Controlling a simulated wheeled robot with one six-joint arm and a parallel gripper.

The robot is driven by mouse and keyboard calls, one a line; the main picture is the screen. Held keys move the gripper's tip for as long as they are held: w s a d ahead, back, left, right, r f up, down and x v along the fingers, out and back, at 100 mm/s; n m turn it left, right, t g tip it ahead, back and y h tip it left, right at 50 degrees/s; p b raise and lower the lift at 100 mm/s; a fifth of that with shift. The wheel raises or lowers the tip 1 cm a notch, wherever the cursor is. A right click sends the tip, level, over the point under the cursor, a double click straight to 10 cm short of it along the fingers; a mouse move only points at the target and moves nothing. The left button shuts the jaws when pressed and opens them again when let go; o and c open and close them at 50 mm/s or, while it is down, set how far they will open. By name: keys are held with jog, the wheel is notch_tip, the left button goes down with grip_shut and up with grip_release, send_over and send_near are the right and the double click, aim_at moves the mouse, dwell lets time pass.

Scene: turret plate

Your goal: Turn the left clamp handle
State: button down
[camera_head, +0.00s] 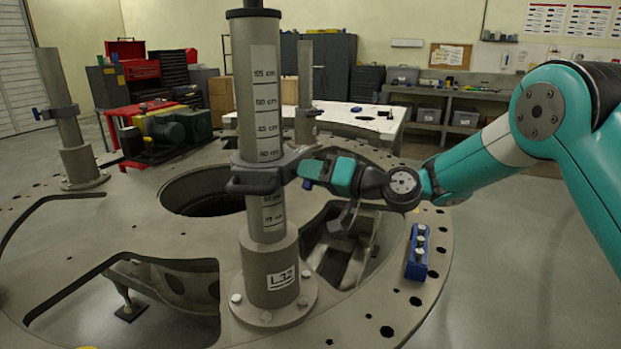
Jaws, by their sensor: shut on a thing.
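My gripper (318,172) reaches in from the right and is shut on the handle.
A third post (304,90) stands behind. The plate has large openings, including a round hole (205,190). A blue block with bolts (418,252) lies at the right rim. A red cart (150,130) with a green machine and a white table (360,120) stand behind the plate.

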jog(key=m, duration=0.4)
jog(key=shift+w+d+m, duration=0.1)
jog(key=shift+w+m, duration=0.05)
jog(key=shift+m, duration=0.15)
jog(key=m+p, duration=0.1)
jog(key=m, duration=0.3)
jog(key=shift+f+m, duration=0.15)
jog(key=shift+m, duration=0.25)
jog(key=c, duration=1)
grip_release()
jog(key=shift+c, duration=0.2)
jog(key=shift+f, duration=0.1)
jog(key=b+v, duration=0.7)
jog(key=v, duration=1)
jog(key=shift+d, duration=0.25)
